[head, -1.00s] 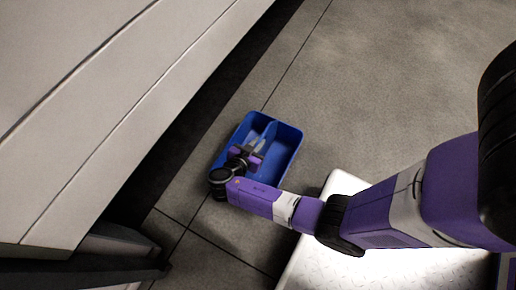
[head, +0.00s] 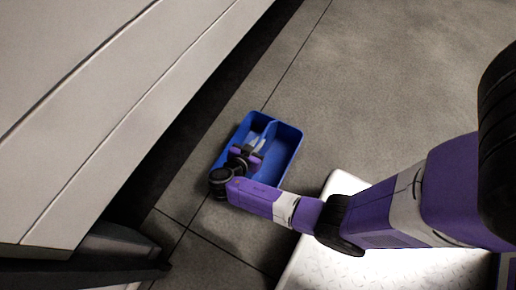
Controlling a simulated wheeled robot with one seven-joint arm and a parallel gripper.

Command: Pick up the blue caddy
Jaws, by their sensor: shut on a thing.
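The blue caddy (head: 286,150) is an open tray with a divider along its middle, seen from above at the centre of the head view. It appears to be on or just above the tiled floor; I cannot tell which. My gripper (head: 258,146) reaches over the caddy's near left part and is shut on its middle divider. The wrist and forearm hide the caddy's near end and part of its left compartment. The right compartment looks empty.
A large pale panelled body (head: 110,90) with a dark gap below it runs along the left, close to the caddy. A white textured plate (head: 340,185) lies at the lower right. Grey floor (head: 390,80) is clear beyond and to the right.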

